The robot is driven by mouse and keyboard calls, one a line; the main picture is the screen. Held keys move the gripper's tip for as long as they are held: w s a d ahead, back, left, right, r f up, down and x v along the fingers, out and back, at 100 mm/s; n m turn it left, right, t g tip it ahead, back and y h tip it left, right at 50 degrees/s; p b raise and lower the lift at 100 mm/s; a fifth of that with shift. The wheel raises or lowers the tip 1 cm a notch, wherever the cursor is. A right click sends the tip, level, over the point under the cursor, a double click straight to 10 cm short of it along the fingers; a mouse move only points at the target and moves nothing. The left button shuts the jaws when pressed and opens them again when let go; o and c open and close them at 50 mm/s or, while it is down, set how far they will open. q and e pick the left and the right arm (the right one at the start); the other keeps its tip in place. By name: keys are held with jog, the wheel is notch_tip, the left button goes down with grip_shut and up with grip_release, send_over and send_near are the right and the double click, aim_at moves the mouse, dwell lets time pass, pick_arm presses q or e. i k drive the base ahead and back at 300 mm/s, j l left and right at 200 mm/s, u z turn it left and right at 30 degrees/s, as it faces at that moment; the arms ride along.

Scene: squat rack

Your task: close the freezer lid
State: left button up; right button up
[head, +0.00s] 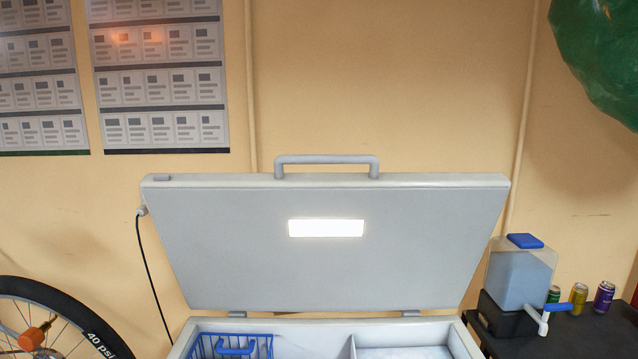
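The grey freezer lid (325,265) stands open in the head view, raised and leaning back toward the wall. A grey handle (327,160) runs along its top edge, and a lit white panel (326,228) is on its inner face. Two hinges join its lower edge to the freezer body (455,343), whose open top shows at the bottom of the view. Inside are a blue wire basket (235,346) on the left and a divider toward the right. Neither of my grippers is in view.
A bicycle wheel (100,335) stands at the lower left. A black cable (150,268) hangs at the lid's left. On the right, a dark table (590,335) holds a water container (520,275) and several cans. A green object (605,55) hangs at the upper right.

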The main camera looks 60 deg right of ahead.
aim_at(278, 241)
jog(key=i+z, duration=0.1)
jog(key=z, duration=0.35)
jog(key=i+z, duration=0.15)
jog(key=z, duration=0.35)
